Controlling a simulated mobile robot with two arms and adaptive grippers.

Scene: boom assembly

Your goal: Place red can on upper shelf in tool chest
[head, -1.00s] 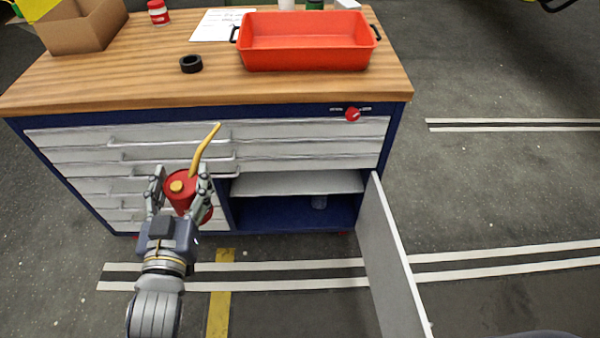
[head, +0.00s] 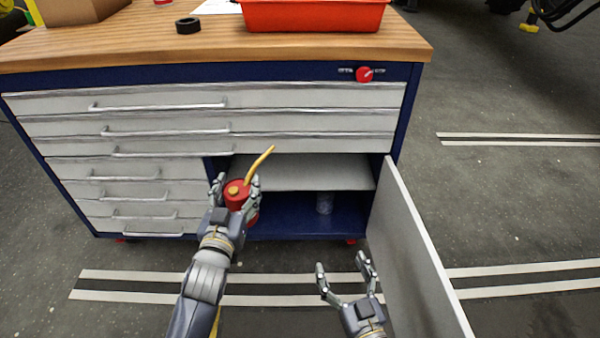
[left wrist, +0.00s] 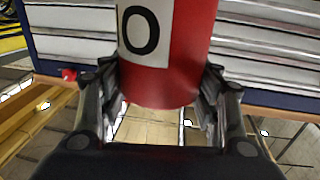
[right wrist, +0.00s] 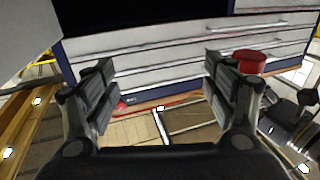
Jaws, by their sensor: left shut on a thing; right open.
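The red can (head: 237,196) has a yellow cap and a yellow curved spout. My left gripper (head: 236,190) is shut on it and holds it upright in front of the chest, at the left edge of the open compartment. In the left wrist view the can (left wrist: 170,60) fills the space between the fingers. The upper shelf (head: 300,172) is a light board inside the compartment of the tool chest (head: 250,72), with bare surface showing. My right gripper (head: 345,280) is open and empty, low in front of the compartment; the can's red base (right wrist: 250,62) shows beyond its right finger.
The chest door (head: 415,250) stands open at the right, beside my right gripper. A red tray (head: 315,15) and a black ring (head: 188,25) rest on the wooden top. Floor right of the door is clear.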

